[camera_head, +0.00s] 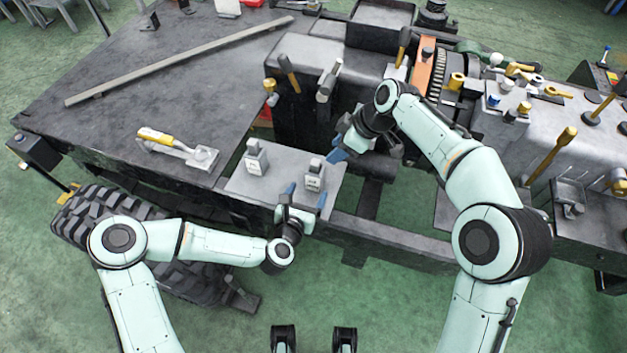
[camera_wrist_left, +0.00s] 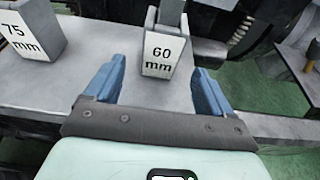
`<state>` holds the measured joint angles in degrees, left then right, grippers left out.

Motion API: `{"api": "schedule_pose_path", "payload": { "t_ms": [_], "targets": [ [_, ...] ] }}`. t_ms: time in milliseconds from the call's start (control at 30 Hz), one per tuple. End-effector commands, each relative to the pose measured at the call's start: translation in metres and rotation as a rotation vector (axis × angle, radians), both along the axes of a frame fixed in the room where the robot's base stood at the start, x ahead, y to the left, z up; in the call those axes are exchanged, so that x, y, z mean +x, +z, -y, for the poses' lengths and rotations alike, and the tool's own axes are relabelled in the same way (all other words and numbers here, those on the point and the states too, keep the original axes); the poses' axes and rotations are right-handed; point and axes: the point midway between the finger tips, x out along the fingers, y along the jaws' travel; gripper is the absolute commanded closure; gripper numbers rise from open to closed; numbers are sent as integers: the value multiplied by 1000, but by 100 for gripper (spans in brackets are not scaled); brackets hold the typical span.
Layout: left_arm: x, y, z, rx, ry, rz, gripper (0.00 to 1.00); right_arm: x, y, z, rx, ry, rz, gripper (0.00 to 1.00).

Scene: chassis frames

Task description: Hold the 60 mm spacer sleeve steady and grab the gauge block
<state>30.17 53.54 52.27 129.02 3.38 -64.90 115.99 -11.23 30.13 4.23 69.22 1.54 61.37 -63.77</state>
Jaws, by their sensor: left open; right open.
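The 60 mm spacer sleeve (camera_head: 313,181), a light grey block with a "60 mm" label, stands upright on a grey plate (camera_head: 285,195). It also shows in the left wrist view (camera_wrist_left: 160,54). A grey bar (camera_wrist_left: 171,12) rises from its top; I cannot tell whether this is the gauge block. My left gripper (camera_head: 305,196) is open, its blue fingers to either side of the sleeve's front, with gaps on both sides. My right gripper (camera_head: 343,147) is open and empty above and right of the sleeve; its far finger is partly hidden.
A similar 75 mm sleeve (camera_head: 256,161) stands left of the 60 mm one. A yellow-handled tool (camera_head: 176,145) and a long bar (camera_head: 180,60) lie on the dark table (camera_head: 120,115). Machinery with levers (camera_head: 325,85) stands behind the plate. My right arm covers part of it.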

Motion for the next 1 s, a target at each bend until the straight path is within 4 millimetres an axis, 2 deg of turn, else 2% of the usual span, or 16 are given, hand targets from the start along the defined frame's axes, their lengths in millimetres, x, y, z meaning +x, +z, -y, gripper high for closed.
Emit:
{"api": "schedule_pose_path", "payload": {
  "t_ms": [200,400,567,833,867,1000],
  "targets": [
    [39,-13,14,-1,-1,1,17,0,0,0,0,0,0,57],
    [62,-20,21,2,-2,0,17,0,0,0,0,0,0,57],
    [70,-23,23,2,-2,0,17,0,0,0,0,0,0,57],
    [71,-23,23,2,-3,0,17,0,0,0,0,0,0,57],
    [71,-23,23,2,-3,0,24,0,0,0,0,0,0,57],
    [70,-23,23,2,-3,0,69,0,0,0,0,0,0,57]
  ]
}}
